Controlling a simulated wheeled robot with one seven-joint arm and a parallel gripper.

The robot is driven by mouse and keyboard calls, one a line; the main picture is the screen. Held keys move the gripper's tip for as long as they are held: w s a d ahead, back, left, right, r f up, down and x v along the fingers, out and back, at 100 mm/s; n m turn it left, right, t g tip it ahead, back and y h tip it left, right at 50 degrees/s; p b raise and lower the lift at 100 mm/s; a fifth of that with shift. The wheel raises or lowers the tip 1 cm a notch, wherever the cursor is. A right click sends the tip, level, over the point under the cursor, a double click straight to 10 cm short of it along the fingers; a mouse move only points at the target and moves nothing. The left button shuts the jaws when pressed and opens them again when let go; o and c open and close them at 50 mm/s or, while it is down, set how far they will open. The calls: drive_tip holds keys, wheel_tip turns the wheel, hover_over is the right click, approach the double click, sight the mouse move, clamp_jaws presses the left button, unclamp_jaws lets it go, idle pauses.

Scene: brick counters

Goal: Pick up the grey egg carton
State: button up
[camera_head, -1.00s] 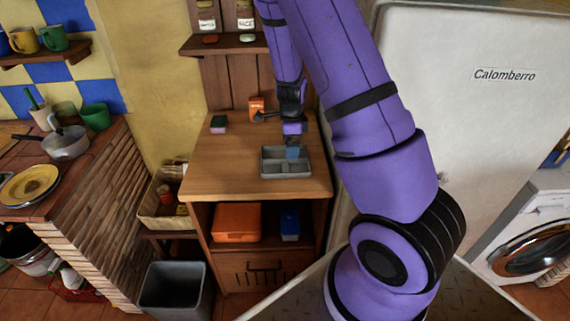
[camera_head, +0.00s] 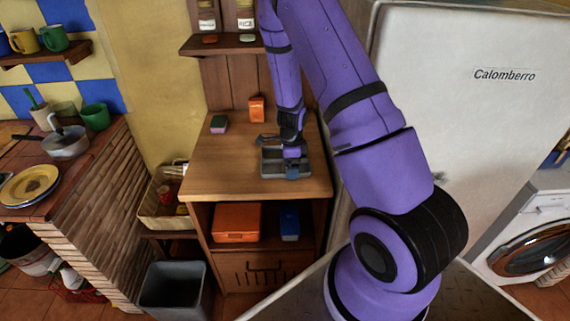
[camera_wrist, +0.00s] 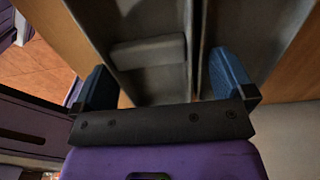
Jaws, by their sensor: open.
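A grey, open-topped tray with compartments (camera_head: 272,174) sits on the wooden counter top, near its front edge. It is the only thing in view like the grey carton, and I see no eggs in it. My gripper (camera_head: 292,171) is open with blue fingertips, directly over the tray and partly hiding its right side. In the wrist view, the tray (camera_wrist: 148,52) lies beneath my gripper (camera_wrist: 163,82). One fingertip overlaps its left wall; the other is right of an inner divider. I cannot tell whether the fingertips touch it.
An orange container (camera_head: 256,108) and a small green-topped block (camera_head: 219,124) stand further back on the counter (camera_head: 220,170). A shelf (camera_head: 225,44) with jars hangs above. The white fridge (camera_head: 460,110) is to the right. The counter's left part is clear.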

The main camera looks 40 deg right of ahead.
drive_tip(key=c, duration=0.6)
drive_tip(key=shift+c, duration=0.2)
